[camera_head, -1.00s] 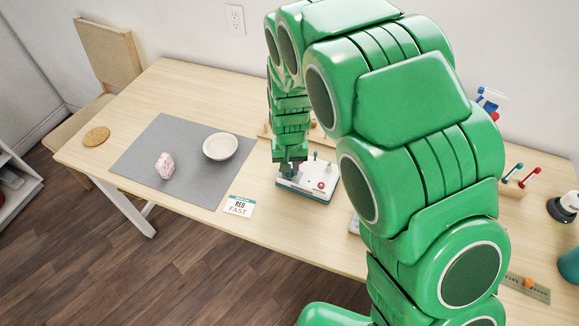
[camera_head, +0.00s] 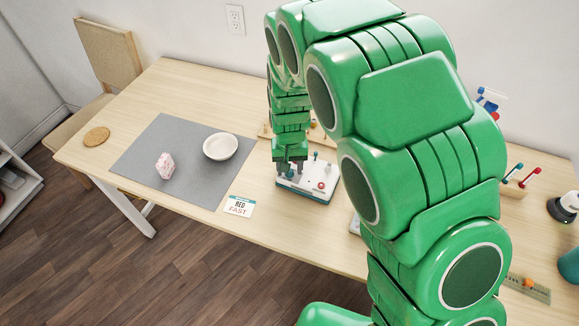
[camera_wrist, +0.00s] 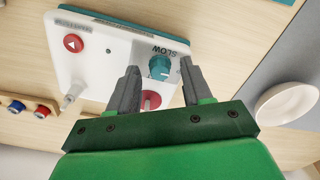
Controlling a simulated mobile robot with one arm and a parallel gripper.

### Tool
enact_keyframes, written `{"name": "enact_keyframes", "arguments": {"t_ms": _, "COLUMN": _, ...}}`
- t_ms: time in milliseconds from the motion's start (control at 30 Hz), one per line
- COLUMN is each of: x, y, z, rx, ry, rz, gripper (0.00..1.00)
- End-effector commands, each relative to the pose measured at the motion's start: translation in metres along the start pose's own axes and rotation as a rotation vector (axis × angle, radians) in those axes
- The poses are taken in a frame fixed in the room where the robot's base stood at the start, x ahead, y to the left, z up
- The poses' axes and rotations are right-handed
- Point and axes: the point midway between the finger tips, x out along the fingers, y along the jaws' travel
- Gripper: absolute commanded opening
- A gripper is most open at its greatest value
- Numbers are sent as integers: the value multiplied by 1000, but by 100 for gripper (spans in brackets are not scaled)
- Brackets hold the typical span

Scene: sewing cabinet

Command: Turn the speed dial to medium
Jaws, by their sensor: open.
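The white control panel (camera_head: 315,184) with a teal base lies on the table in the head view, and fills the upper part of the wrist view (camera_wrist: 90,55). The teal speed dial (camera_wrist: 160,67) is on the panel beside printed text reading SLOW; other dial labels are hidden. My gripper (camera_wrist: 160,82) is open. Its fingers stand on either side of the dial in the wrist view, apart from it as far as I can see. In the head view my gripper (camera_head: 289,168) is over the panel's left part and hides the dial. A card (camera_head: 239,206) reads RED FAST.
The panel also has a red button (camera_wrist: 73,43), a pale lever (camera_wrist: 74,92) and a red-based part (camera_wrist: 151,100) near the fingers. A white bowl (camera_head: 220,146) and a pink object (camera_head: 165,165) sit on a grey mat (camera_head: 150,140) to the left.

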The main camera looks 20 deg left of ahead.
Motion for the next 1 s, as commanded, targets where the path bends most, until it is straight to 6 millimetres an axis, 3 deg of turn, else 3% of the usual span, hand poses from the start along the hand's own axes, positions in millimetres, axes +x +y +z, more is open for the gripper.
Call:
{"name": "enact_keyframes", "arguments": {"t_ms": 600, "x": -70, "y": 0, "z": 0, "rx": 1, "ry": 0, "rz": 0, "gripper": 49}}
{"name": "enact_keyframes", "arguments": {"t_ms": 1000, "x": -75, "y": 0, "z": 0, "rx": 0, "ry": -1, "rz": 0, "gripper": 49}}
